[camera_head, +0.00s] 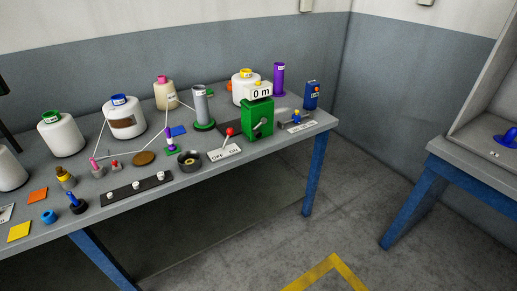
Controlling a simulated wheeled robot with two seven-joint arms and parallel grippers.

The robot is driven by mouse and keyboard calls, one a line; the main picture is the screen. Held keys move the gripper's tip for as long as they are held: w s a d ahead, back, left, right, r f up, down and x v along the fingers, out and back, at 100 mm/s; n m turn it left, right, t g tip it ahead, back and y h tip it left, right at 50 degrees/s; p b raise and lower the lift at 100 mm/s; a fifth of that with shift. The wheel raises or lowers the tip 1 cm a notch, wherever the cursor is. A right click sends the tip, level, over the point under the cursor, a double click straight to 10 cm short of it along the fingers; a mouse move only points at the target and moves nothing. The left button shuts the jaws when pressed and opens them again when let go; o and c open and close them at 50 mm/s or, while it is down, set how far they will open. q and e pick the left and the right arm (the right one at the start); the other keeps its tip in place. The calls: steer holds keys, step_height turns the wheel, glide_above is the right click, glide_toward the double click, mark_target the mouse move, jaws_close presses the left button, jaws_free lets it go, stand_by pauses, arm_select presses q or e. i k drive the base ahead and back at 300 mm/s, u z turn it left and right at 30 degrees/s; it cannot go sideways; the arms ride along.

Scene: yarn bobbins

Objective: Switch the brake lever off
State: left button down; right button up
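A lever with a red knob (230,131) stands near the front edge of the table, left of the green counter box. Its white plate (225,152) reads OFF on the left and ON on the right. The lever stem leans slightly to the right, toward the ON side. A second small blue and yellow device (296,116) stands farther right on a grey base, with a white label plate (300,127) too small to read. I cannot tell from lettering which one is the brake. Neither of my grippers is in view.
The green counter box (258,118) shows "0 m" and has a crank. Another table (470,170) stands right; floor between is free.

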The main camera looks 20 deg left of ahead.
mark_target(230, 131)
steer(key=z, duration=0.4)
steer(key=k, duration=0.95)
steer(key=z, duration=1.05)
steer(key=i, duration=1.5)
steer(key=u, duration=0.85)
steer(key=i, duration=0.8)
steer(key=u, duration=0.95)
